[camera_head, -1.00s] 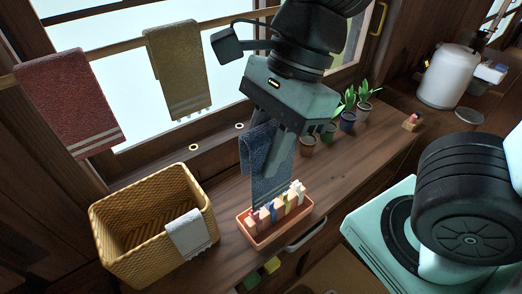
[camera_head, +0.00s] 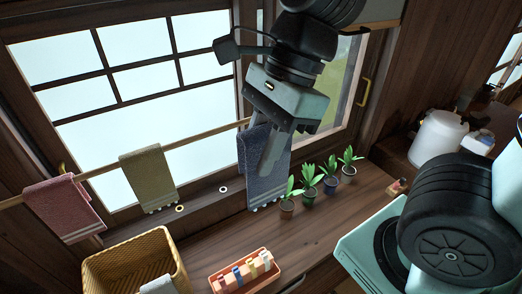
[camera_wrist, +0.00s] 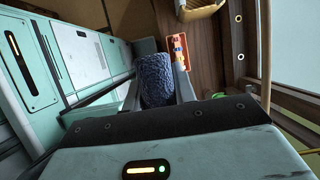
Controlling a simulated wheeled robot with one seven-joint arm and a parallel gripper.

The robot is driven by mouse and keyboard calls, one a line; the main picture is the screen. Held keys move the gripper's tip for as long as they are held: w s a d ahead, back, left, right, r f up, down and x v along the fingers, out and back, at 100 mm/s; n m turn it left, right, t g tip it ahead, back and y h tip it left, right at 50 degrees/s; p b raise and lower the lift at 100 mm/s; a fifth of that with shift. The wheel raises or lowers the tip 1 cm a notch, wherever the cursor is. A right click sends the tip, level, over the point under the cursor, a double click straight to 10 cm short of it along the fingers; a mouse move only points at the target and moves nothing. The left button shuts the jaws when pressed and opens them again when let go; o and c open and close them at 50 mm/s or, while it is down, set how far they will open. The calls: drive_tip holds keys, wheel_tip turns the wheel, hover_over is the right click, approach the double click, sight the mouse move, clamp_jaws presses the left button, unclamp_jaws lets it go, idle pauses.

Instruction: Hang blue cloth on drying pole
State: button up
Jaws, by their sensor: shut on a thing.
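The blue cloth (camera_head: 254,178) hangs down from my gripper (camera_head: 271,163) in the head view, in front of the window. My gripper is shut on its upper part; the wrist view shows the bunched cloth (camera_wrist: 155,78) between the two fingers. The drying pole (camera_head: 207,139) runs along the window and meets the cloth's upper left edge in the picture. The gripper hides the pole's right part, and I cannot tell whether the cloth touches the pole or lies over it. A red towel (camera_head: 60,207) and an olive towel (camera_head: 148,178) hang on the pole to the left.
Several potted plants (camera_head: 308,190) stand on the wooden counter (camera_head: 310,235), right of the cloth. An orange tray (camera_head: 268,279) of clothespins and a wicker basket (camera_head: 105,270) with a pale cloth stand in front. The pole is bare between the olive towel and the blue cloth.

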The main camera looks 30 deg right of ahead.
drive_tip(key=shift+w+f+b, duration=0.3)
drive_tip(key=shift+w+b, duration=0.2)
drive_tip(key=shift+b, duration=0.5)
drive_tip(key=w+b, duration=0.1)
drive_tip(key=b, duration=0.1)
drive_tip(key=w+b, duration=0.1)
drive_tip(key=b, duration=0.1)
drive_tip(key=shift+w+r, duration=0.25)
drive_tip(key=shift+w, duration=0.1)
drive_tip(key=shift+w+b, duration=0.55)
drive_tip(key=shift+w, duration=5.55)
drive_tip(key=shift+f+b, duration=2.15)
drive_tip(key=shift+f, duration=1.8)
drive_tip(key=o, duration=1)
